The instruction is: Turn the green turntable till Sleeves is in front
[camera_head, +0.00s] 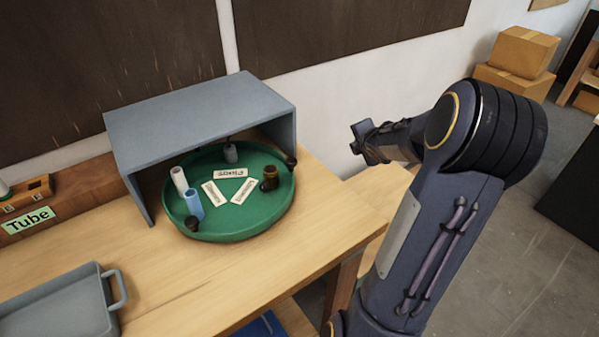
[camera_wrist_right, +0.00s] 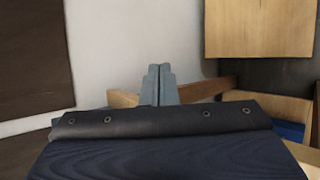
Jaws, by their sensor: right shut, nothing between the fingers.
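The green turntable (camera_head: 240,222) stands on the wooden bench, partly under a grey open-fronted cover (camera_head: 200,113). It carries white and blue cylinders (camera_head: 193,203), a brown jar (camera_head: 270,178), a small grey piece (camera_head: 231,153) at the back and dark knobs at the rim. Three white label cards (camera_head: 230,173) lie around its middle; their words are too small to read surely. My right gripper (camera_head: 358,143) is raised right of the turntable, well apart from it. It also shows in the right wrist view (camera_wrist_right: 159,70), fingers together and empty. My left gripper is not in view.
A grey tray (camera_head: 62,312) with a handle sits at the front left of the bench. A "Tube" label (camera_head: 28,220) is on a wooden block at the left. The bench top in front of the turntable is clear. Cardboard boxes (camera_head: 523,52) stand at the back right.

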